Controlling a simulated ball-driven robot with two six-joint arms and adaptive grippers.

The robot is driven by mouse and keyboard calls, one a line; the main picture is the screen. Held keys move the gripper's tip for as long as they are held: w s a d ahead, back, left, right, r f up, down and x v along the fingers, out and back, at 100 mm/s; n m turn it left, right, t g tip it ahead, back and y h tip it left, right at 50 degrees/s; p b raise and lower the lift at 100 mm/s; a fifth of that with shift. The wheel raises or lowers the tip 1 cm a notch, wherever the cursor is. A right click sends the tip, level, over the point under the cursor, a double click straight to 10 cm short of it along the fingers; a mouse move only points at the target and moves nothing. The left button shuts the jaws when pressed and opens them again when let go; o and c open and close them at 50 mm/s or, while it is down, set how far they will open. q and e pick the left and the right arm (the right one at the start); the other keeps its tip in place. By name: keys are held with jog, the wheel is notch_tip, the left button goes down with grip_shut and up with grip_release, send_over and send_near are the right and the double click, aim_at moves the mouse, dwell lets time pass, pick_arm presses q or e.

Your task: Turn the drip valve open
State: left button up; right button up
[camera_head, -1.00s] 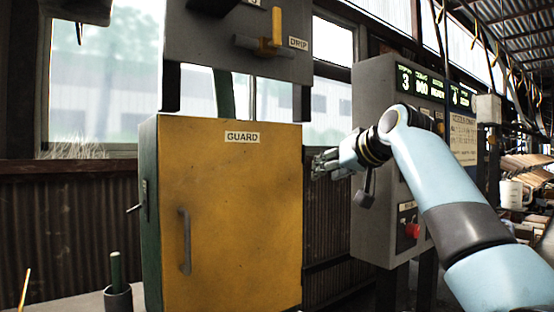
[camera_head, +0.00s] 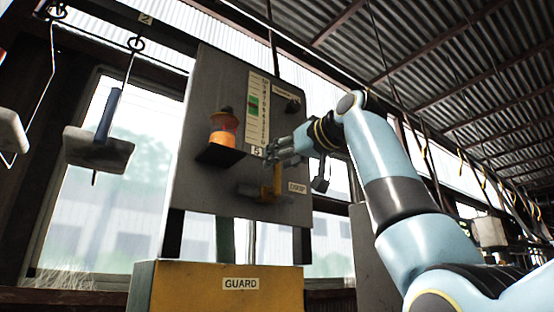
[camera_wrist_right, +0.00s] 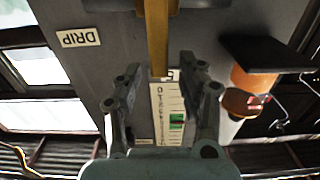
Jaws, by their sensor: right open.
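The drip valve has a yellow lever (camera_head: 277,180) standing upright on a horizontal pipe (camera_head: 255,191), left of the DRIP label (camera_head: 297,188) on the grey panel. My right gripper (camera_head: 270,154) is just above and beside the lever's upper end. In the right wrist view the yellow lever (camera_wrist_right: 157,40) comes down from the top edge, and its end lies between the open fingertips of my right gripper (camera_wrist_right: 160,80). Whether either finger touches it I cannot tell. The DRIP label (camera_wrist_right: 78,38) appears upside down there. My left gripper is not in view.
An orange cup-like container (camera_head: 223,128) stands on a dark shelf (camera_head: 219,155), close left of the gripper. A scale strip (camera_head: 258,105) with a green band is above. The yellow GUARD cabinet (camera_head: 190,290) is below. Hangers (camera_head: 98,150) hang at left.

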jog(key=shift+x, duration=0.95)
grip_shut()
